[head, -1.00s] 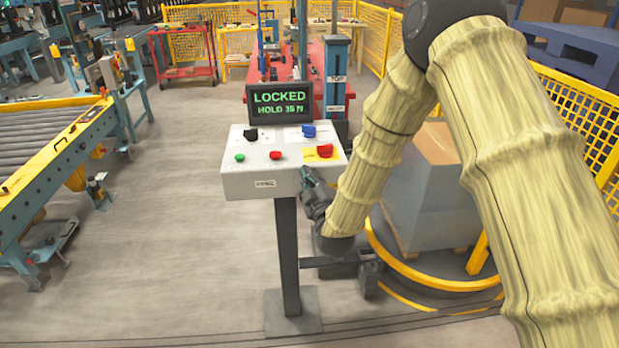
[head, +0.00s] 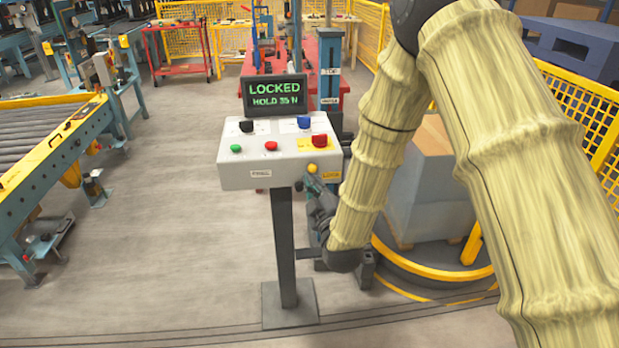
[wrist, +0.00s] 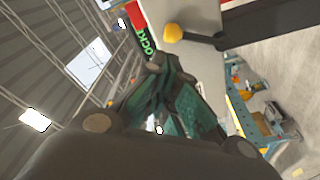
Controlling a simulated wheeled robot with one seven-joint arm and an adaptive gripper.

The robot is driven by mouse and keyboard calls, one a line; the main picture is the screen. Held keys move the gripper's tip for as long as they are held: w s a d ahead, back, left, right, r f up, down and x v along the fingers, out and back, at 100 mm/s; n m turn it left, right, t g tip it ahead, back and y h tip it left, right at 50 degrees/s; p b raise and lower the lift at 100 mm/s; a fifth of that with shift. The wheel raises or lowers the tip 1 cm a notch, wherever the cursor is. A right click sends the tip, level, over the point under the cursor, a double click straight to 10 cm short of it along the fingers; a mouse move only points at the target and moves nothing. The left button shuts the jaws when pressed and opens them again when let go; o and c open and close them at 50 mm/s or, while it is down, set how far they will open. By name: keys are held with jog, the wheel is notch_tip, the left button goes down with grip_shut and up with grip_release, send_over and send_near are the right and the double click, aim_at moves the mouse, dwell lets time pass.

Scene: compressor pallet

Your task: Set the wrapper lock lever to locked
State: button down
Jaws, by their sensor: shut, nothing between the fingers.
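The lock lever's yellow ball knob (head: 312,169) shows at the lower right edge of the light grey control box (head: 232,175), beside a yellow label. In the wrist view the knob (wrist: 173,32) sits on a dark lever arm (wrist: 204,40). The display (head: 275,96) above the box reads "LOCKED" and "HOLD 35 N" in green. My gripper (head: 313,184) is just below the knob, at the box's front right corner. Its teal fingers (wrist: 156,66) are shut and empty, apart from the knob in the wrist view.
The box carries green (head: 236,148), red (head: 271,146), black and blue controls, and a large red one on yellow. A dark post (head: 285,240) supports it. A wrapped pallet load (head: 432,205) stands behind my arm on the right. A roller conveyor (head: 45,140) is left; floor between is clear.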

jog(key=shift+v, duration=1.2)
jog(key=shift+a, duration=0.15)
